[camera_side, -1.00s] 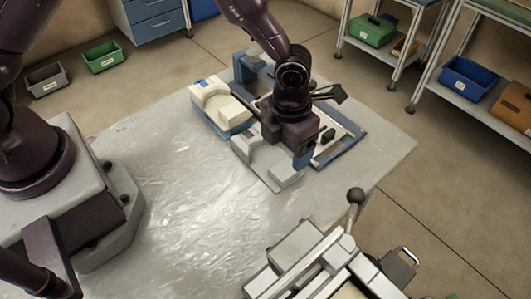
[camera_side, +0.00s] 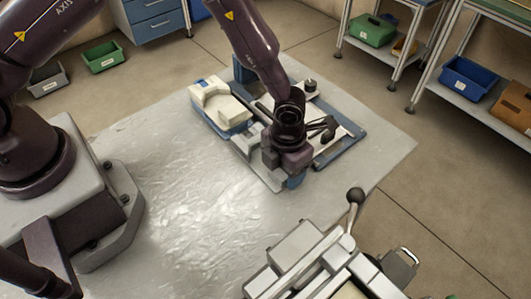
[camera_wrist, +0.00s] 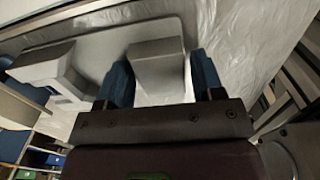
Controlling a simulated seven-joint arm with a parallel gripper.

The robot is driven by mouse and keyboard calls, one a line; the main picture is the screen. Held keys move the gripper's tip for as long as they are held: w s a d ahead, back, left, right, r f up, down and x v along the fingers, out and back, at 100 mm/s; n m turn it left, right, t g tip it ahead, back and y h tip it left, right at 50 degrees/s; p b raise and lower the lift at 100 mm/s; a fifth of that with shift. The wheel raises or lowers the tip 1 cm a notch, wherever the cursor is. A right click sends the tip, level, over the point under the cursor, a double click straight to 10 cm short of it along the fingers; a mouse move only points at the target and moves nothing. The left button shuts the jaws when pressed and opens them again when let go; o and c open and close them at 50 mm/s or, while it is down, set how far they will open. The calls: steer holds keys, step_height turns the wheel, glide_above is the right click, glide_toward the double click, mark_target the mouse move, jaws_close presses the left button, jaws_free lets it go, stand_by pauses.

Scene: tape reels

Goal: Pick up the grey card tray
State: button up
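The grey card tray (camera_side: 257,170) lies on the table in the side view, beside the cream-and-blue unit and partly hidden by my gripper. The wrist view shows its flat grey plate (camera_wrist: 100,48) with a raised block near each end. My gripper (camera_side: 294,181) is low over the tray's near end. In the wrist view my gripper (camera_wrist: 161,82) is open, its two blue fingers on either side of the right-hand block (camera_wrist: 157,62). A narrow gap shows at the right finger; whether the left finger touches the block I cannot tell. The fingertips are partly hidden.
A cream-and-blue unit (camera_side: 219,103) stands at the tray's far left. A blue-framed fixture (camera_side: 351,139) with dark parts lies behind my gripper. A machine with a ball-topped lever (camera_side: 355,195) stands at the front right. The table's front left is clear.

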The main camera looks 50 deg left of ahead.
steer(key=c, duration=0.7)
steer(key=shift+r, duration=0.15)
